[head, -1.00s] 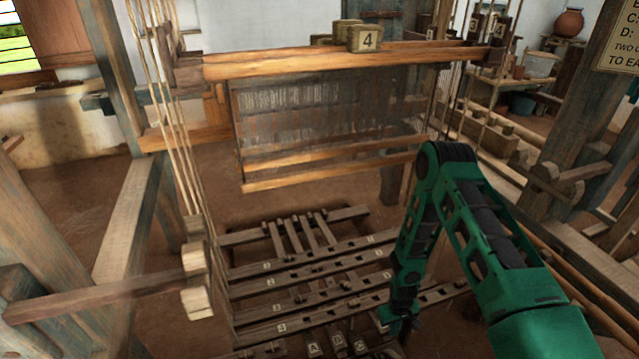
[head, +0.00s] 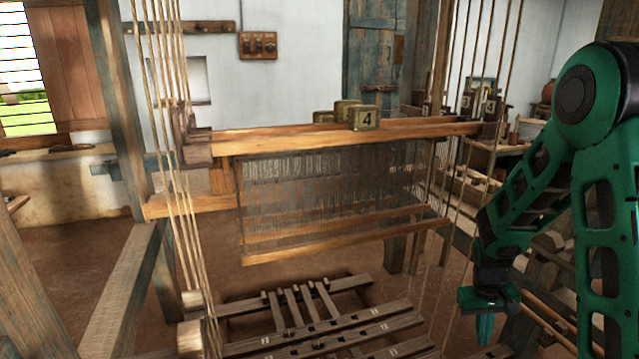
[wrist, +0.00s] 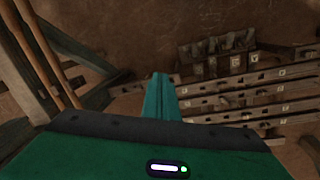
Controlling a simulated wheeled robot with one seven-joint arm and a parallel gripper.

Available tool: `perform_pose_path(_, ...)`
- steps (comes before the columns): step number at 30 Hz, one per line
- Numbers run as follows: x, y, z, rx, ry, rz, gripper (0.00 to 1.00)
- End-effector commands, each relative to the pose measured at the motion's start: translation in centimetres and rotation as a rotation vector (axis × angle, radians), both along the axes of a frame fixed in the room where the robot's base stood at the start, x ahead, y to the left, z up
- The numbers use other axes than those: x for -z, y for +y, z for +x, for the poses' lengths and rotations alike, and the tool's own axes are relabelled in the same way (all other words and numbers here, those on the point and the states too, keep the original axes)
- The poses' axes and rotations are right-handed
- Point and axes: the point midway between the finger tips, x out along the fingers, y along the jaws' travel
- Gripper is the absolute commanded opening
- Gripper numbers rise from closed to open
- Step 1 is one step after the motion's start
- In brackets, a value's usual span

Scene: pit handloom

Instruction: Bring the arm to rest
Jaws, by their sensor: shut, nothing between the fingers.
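My green arm stands at the right side of the head view, its forearm angled down. My gripper (head: 485,328) hangs at the lower right, fingers pointing down, to the right of the treadles. In the wrist view the gripper (wrist: 160,82) shows its fingers pressed together, with nothing held. It appears apart from the loom parts around it.
The loom's hanging frame (head: 330,190) with block 4 (head: 364,119) on top is at the centre. Numbered treadle bars (head: 340,332) lie low in front, and also show in the wrist view (wrist: 245,103). Taut cords (head: 170,130) hang at left. Bare earth floor (wrist: 120,25) lies around.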

Motion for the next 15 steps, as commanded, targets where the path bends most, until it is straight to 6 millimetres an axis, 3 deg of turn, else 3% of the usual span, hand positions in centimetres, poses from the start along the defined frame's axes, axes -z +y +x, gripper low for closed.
perform_pose_path(1, -1.9, -0.5, -0.8, 0.023, -0.010, 0.000, 0.00)
perform_pose_path(6, -6.9, -1.7, -4.5, 0.100, -0.015, 0.007, 0.00)
perform_pose_path(15, -13.9, -2.6, -12.1, 0.235, -0.027, 0.040, 0.00)
